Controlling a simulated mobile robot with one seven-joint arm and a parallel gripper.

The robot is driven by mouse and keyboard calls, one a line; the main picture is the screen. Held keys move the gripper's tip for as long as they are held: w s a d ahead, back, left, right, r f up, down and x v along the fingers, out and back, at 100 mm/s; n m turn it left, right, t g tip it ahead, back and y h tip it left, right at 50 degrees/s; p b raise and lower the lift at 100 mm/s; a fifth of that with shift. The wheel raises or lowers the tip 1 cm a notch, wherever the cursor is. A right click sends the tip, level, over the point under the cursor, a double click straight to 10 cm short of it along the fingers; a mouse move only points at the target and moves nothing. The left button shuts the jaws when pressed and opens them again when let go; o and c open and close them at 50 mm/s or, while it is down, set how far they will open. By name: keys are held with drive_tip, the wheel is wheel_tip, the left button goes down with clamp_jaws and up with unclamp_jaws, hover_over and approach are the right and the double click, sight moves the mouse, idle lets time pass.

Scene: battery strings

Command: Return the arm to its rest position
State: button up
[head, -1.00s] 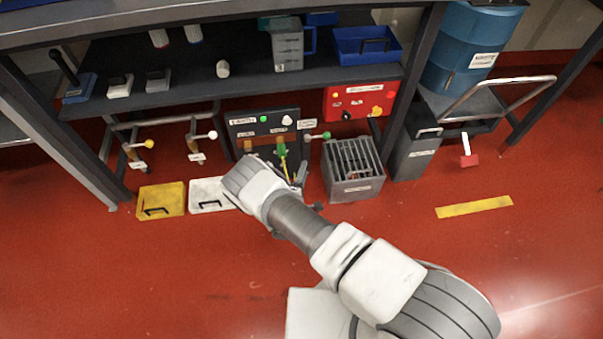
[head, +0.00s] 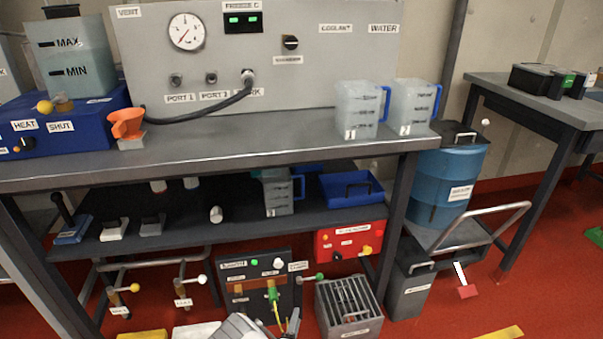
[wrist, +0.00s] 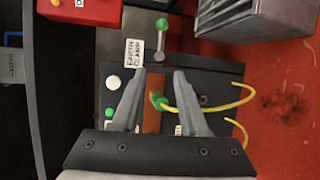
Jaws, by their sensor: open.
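My gripper (wrist: 157,103) shows in the wrist view with its two grey fingers apart and nothing held between them. It faces a black panel (wrist: 222,85) with a copper-coloured strip and a green clip (wrist: 158,99) on a yellow-green cable (wrist: 205,108). The clip appears between the fingers in the picture; I cannot tell the depth gap. In the head view, only part of my arm (head: 240,328) shows at the bottom edge, in front of the black panel (head: 235,288) under the bench. The green clip (head: 273,295) shows there too.
A grey slatted box (head: 345,308) stands right of the panel, with a red box (head: 350,240) above it. The lower shelf (head: 240,225) and the bench top (head: 230,147) overhang this area. A blue drum (head: 448,180) stands on a trolley at the right. Red floor is open beyond.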

drive_tip(key=w+a+r+m+g+y, duration=0.1)
drive_tip(key=w+a+r+m+g, duration=0.25)
drive_tip(key=r, duration=0.95)
drive_tip(key=w+r+m+g+y, duration=0.2)
drive_tip(key=w+r+m, duration=0.4)
drive_tip(key=r, duration=0.7)
drive_tip(key=s+d+r+m+g+y, duration=0.1)
drive_tip(key=s+d+r, duration=0.2)
drive_tip(key=s+r, duration=0.35)
drive_tip(key=s+d+r+m+g+y, duration=0.1)
drive_tip(key=s+d+r, duration=0.25)
drive_tip(key=r, duration=0.65)
drive_tip(key=s+d+r+m+g, duration=0.1)
drive_tip(key=s+d+r, duration=0.25)
drive_tip(key=r, duration=0.45)
drive_tip(key=s+d+r+m+g+h, duration=0.15)
drive_tip(key=s+d, duration=0.35)
drive_tip(key=s, duration=0.7)
drive_tip(key=s+d+r+m+h, duration=0.1)
drive_tip(key=s+d+r+m, duration=0.3)
drive_tip(key=s, duration=0.8)
wheel_tip(320, 180, up, 27)
drive_tip(key=d+n+p, duration=0.1)
drive_tip(key=p, duration=2.7)
drive_tip(key=shift+s+p, duration=0.25)
drive_tip(key=shift+p, duration=0.05)
